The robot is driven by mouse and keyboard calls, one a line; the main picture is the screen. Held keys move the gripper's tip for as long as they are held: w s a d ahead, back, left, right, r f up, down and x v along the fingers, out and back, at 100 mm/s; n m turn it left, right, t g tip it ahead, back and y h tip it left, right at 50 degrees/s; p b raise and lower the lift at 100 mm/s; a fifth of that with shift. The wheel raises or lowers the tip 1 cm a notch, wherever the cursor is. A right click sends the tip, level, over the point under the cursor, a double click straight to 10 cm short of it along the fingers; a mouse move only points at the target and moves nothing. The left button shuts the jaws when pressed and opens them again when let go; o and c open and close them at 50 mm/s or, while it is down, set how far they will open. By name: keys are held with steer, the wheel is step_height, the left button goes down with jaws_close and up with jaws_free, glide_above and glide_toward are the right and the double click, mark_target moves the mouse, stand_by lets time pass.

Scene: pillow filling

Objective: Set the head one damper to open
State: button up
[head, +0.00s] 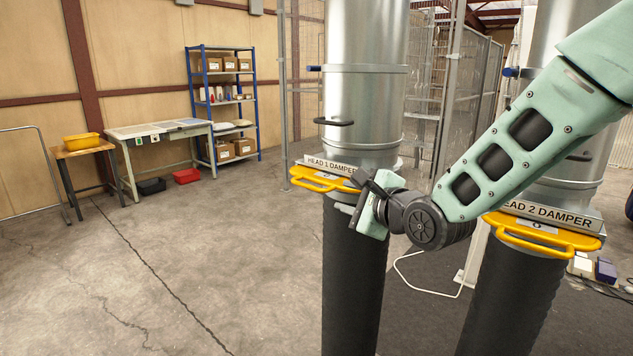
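The head one damper is a yellow handled slide plate (312,183) on the left metal duct, below a plate lettered "HEAD 1 DAMPER" (326,164). The left end of its yellow handle shows, sticking out to the left of the duct. My gripper (360,200) is in front of the right part of this damper and hides it. Its dark fingers appear close to the yellow plate; I cannot tell if they touch it. Whether the fingers are open or shut is not clear from this angle.
A similar yellow damper labelled "HEAD 2 DAMPER" (540,235) is on the right duct, beneath my arm. Black hoses (352,280) hang below the ducts. A workbench (160,130), a yellow bin (82,141) and a blue shelf (222,95) stand back left.

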mark_target(310, 187)
steer(key=p+x, duration=0.6)
steer(key=x, duration=0.9)
steer(key=shift+w+a, duration=0.25)
steer(key=shift+a, duration=0.1)
steer(key=shift+w+a+f+p, duration=0.15)
steer(key=shift+w+a+p, duration=0.15)
steer(key=shift+w, duration=0.1)
jaws_close()
